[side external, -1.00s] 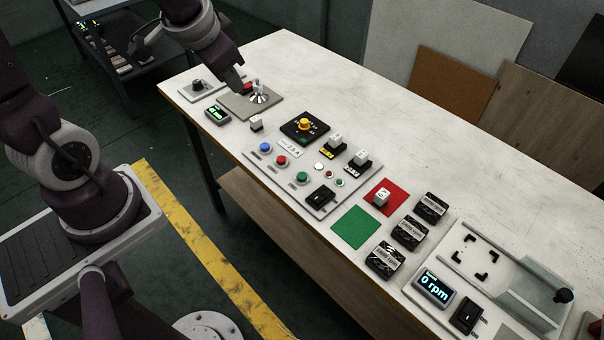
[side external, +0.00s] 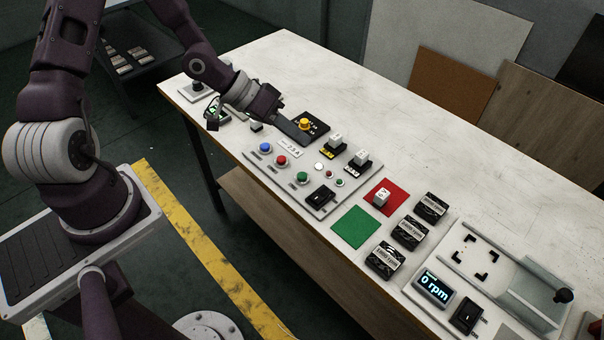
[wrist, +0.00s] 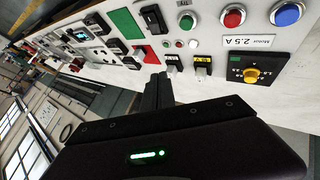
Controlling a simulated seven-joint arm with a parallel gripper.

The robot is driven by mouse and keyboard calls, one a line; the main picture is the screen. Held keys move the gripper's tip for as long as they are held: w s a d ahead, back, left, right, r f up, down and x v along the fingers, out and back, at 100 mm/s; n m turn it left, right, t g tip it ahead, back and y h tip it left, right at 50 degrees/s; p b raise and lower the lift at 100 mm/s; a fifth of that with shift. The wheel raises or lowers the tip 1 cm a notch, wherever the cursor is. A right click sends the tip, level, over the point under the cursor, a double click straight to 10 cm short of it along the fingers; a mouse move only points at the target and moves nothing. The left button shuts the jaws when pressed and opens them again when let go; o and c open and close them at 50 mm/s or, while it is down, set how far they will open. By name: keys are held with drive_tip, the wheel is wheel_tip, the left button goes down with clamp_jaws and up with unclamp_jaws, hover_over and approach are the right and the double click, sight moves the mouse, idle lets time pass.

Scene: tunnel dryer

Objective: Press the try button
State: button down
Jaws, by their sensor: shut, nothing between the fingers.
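A grey panel (side external: 257,166) on the bench holds a blue button (side external: 265,147), a red button (side external: 282,160), a green button (side external: 302,177), a white round piece (side external: 318,167), small red and green pieces, and a black switch (side external: 320,196). The blue (wrist: 286,14), red (wrist: 233,17) and green (wrist: 187,22) buttons also show in the wrist view. My gripper (side external: 304,140) is shut and empty, close to the yellow knob (side external: 304,124) and behind the button row. Its fingers (wrist: 158,86) show in the wrist view.
Two white blocks on black bases (side external: 335,142) stand right of the knob. A red mat (side external: 386,194) with a white block, a green mat (side external: 355,228), several black blocks (side external: 410,232) and a "0 rpm" display (side external: 433,287) lie farther right. The bench's back area (side external: 380,120) is clear.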

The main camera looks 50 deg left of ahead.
sight(298, 175)
drive_tip(key=shift+f, duration=4.35)
drive_tip(key=shift+f, duration=0.1)
drive_tip(key=shift+f, duration=0.3)
drive_tip(key=shift+f, duration=0.4)
drive_tip(key=shift+r, duration=0.85)
drive_tip(key=shift+r, duration=2.5)
